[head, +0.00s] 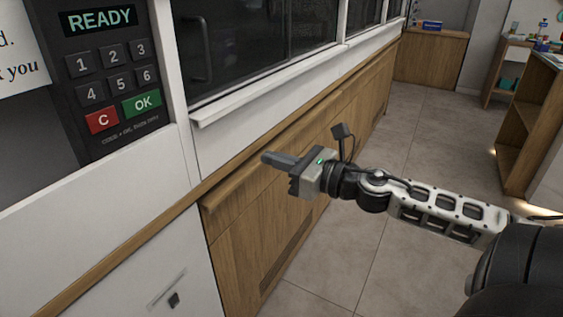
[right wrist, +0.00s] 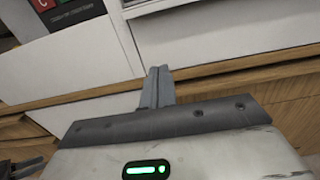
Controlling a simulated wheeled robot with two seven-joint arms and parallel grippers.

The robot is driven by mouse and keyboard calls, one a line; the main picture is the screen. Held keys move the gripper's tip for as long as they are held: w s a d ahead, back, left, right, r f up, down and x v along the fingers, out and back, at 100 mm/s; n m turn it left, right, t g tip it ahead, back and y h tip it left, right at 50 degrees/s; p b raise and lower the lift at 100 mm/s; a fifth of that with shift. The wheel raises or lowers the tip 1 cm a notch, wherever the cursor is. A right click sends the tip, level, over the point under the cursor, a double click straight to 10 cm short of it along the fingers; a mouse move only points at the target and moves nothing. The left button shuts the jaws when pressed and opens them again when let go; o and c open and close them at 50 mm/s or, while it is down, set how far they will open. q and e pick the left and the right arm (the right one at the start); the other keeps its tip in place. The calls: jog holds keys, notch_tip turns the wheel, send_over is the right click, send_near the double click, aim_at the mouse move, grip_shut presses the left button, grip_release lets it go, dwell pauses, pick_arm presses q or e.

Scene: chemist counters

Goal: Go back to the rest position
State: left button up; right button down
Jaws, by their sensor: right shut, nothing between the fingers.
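My right gripper (head: 268,158) is shut and empty. It is held in the air in front of the wooden counter front, pointing left, with its arm stretched in from the right. In the right wrist view its two grey fingers (right wrist: 157,88) are pressed together with nothing between them. My left gripper is not in the head view. A dark, finger-like part at the lower left edge of the right wrist view may belong to my left gripper, but too little shows to tell its state.
A keypad panel (head: 108,75) reading READY is at upper left. A wooden counter (head: 245,235) with a projecting ledge runs beneath dark windows. A wooden shelf unit (head: 530,125) stands at right. The tiled floor (head: 410,130) between them is clear.

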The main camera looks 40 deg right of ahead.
jog(key=shift+s+d, duration=0.2)
jog(key=shift+s, duration=0.3)
jog(key=s+a+f+m+g+h+p, duration=0.1)
jog(key=s+a+f+m+h, duration=0.25)
jog(key=f+m, duration=0.7)
jog(key=s+a+f+m+g+h, duration=0.3)
jog(key=f+m, duration=0.4)
jog(key=m, duration=0.7)
jog(key=s+a+f+m+g+y, duration=0.1)
jog(key=s+a+f+m+y, duration=0.1)
jog(key=a+m, duration=0.4)
jog(key=s+a+f+m+g+y, duration=0.1)
jog(key=s+a+f+m+y, duration=0.1)
jog(key=s+a+f+m, duration=0.2)
jog(key=s+a+m, duration=0.1)
jog(key=a+m, duration=0.2)
jog(key=a, duration=0.1)
jog(key=shift+s+f, duration=0.2)
jog(key=shift+s, duration=0.2)
jog(key=shift+a, duration=0.1)
